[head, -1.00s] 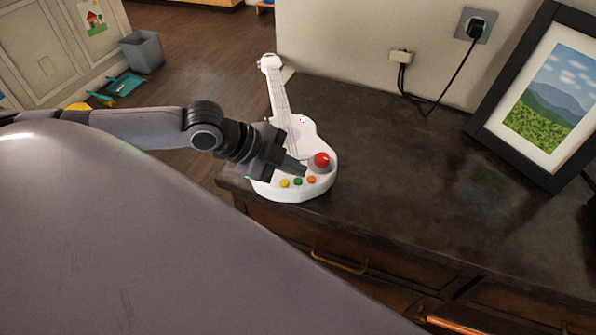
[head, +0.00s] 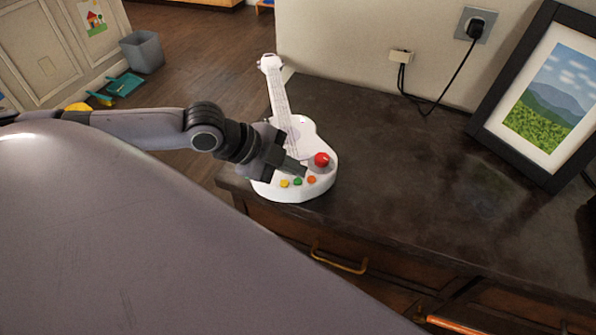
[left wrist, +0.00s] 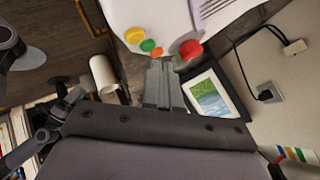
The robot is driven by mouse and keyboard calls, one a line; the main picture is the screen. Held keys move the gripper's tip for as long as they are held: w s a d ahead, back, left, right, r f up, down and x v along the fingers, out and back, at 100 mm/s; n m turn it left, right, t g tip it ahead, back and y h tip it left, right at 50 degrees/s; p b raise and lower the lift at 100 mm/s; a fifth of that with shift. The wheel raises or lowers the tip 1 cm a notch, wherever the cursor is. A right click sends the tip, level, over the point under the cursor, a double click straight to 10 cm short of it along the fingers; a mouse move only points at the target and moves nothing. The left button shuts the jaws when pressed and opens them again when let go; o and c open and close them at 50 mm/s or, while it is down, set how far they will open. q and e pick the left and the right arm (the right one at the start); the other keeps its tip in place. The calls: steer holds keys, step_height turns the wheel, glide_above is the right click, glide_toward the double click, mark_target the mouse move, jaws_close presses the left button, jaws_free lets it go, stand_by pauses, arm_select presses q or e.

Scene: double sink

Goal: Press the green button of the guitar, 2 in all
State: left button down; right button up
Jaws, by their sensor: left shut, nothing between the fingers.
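A white toy guitar (head: 303,137) lies on the dark cabinet top near its left corner. On its body are a large red button (head: 321,160) and a row of yellow (head: 284,184), green (head: 297,182) and orange (head: 311,180) buttons. My left gripper (head: 304,172) is shut and empty, its fingertips over the guitar body just above the button row. In the left wrist view the fingertips (left wrist: 162,62) point at the guitar close to the green button (left wrist: 148,45) and the orange one. I cannot tell whether they touch. My right gripper is not in view.
The dark cabinet top (head: 400,190) is clear right of the guitar. A framed landscape picture (head: 548,95) leans at the right. A plugged cord (head: 450,80) hangs along the wall. A grey bin (head: 142,52) and teal dustpan (head: 125,84) are on the floor.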

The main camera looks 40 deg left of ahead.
mark_target(293, 184)
arm_select(q)
steer(key=shift+f, duration=0.35)
steer(key=shift+f, duration=0.5)
stand_by(0.7)
steer(key=shift+r+p, duration=0.95)
steer(key=shift+p, duration=0.15)
steer(key=shift+r, duration=0.1)
step_height(293, 184, up, 5)
steer(key=p, duration=0.5)
stand_by(0.4)
